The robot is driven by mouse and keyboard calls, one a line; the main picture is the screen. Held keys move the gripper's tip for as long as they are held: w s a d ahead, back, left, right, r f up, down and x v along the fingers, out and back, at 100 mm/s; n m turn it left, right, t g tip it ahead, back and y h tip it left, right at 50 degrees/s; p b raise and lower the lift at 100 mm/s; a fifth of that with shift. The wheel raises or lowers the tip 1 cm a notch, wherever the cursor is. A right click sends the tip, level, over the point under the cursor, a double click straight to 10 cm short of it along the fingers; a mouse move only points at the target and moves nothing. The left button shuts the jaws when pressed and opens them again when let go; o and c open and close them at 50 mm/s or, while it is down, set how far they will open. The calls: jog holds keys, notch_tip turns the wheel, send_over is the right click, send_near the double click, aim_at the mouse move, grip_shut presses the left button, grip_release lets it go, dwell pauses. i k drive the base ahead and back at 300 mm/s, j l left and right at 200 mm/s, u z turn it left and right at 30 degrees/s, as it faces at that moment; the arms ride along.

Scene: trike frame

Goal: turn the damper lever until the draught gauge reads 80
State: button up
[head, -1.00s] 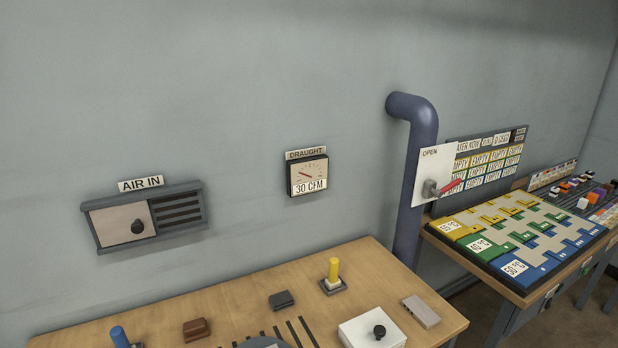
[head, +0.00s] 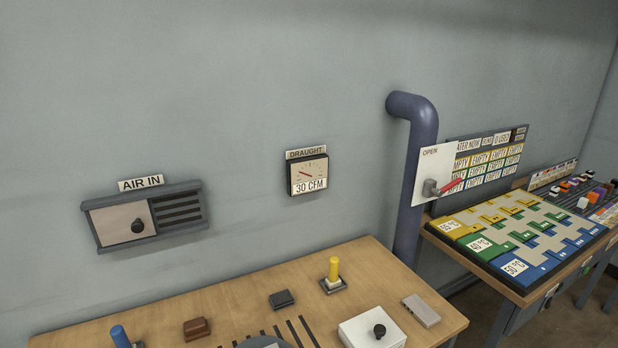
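The draught gauge (head: 307,172) hangs on the grey wall in the middle of the head view, under a DRAUGHT label. Its readout says 30 CFM and its red needle points up and left. The damper lever (head: 451,186) has a red handle on a grey hub, mounted on a white plate (head: 433,165) in front of the blue-grey pipe (head: 416,170). The plate reads OPEN at its top. The handle points right and slightly up. My gripper is not in view.
An AIR IN vent (head: 146,217) with a black knob is on the left wall. A wooden table (head: 232,298) below holds a yellow peg (head: 334,269), small blocks and a white box (head: 372,331). A second table at right carries a coloured slotted board (head: 520,228).

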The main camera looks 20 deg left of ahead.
aim_at(438, 192)
jog(key=i+l+u, duration=0.2)
jog(key=u, duration=0.2)
jog(key=i+l+u, duration=0.15)
jog(key=l+u, duration=0.25)
jog(key=i+l+u, duration=0.1)
jog(key=u, duration=0.3)
jog(key=i+l+u, duration=0.1)
jog(key=l, duration=0.8)
jog(key=i+l+u, duration=0.1)
jog(key=l, duration=0.75)
jog(key=i+l+u, duration=0.1)
jog(key=l, duration=0.8)
